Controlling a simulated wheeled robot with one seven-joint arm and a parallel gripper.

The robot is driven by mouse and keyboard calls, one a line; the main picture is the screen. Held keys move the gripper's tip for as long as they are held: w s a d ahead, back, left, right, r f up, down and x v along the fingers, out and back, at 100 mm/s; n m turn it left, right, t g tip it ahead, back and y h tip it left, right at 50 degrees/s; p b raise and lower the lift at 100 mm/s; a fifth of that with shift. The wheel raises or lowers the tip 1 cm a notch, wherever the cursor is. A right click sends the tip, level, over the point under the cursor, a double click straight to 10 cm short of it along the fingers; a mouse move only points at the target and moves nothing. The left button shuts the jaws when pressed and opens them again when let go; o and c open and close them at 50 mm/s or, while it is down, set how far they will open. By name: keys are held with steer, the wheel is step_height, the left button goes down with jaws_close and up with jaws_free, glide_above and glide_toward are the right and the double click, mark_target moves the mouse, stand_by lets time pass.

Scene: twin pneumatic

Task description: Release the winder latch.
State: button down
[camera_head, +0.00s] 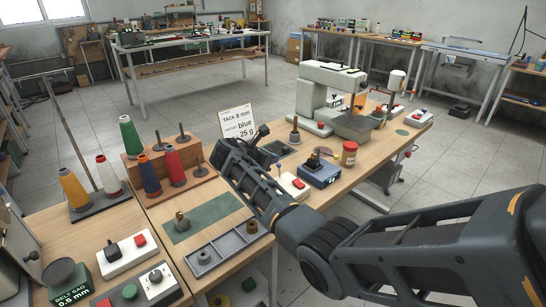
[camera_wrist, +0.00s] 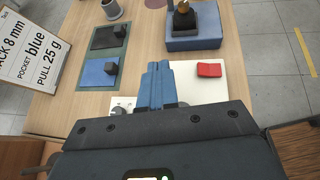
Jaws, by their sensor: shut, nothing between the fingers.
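My gripper (camera_wrist: 158,68) shows in the wrist view with its two blue fingers pressed together and nothing between them. The fingertips are over the left part of a white panel (camera_wrist: 200,90) and hide some of it. A red rocker or button (camera_wrist: 209,70) is on that panel, to the right of the fingers. In the head view the white box (camera_head: 293,186) with its red top piece stands beside my forearm. I cannot tell which part is the winder latch. A small white piece with grey parts (camera_wrist: 122,106) is partly hidden left of the fingers.
A blue box (camera_head: 320,172) with a dark knob stands just beyond the white panel. Two pockets, black (camera_wrist: 108,37) and blue (camera_wrist: 97,73), lie left of the fingers. A sign (camera_head: 239,122), a jar (camera_head: 349,154) and a sewing machine (camera_head: 325,95) stand nearby.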

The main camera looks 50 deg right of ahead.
steer(key=d+r+v, duration=0.1)
steer(key=r+v, duration=0.1)
steer(key=v, duration=1)
steer(key=shift+s+r, duration=0.15)
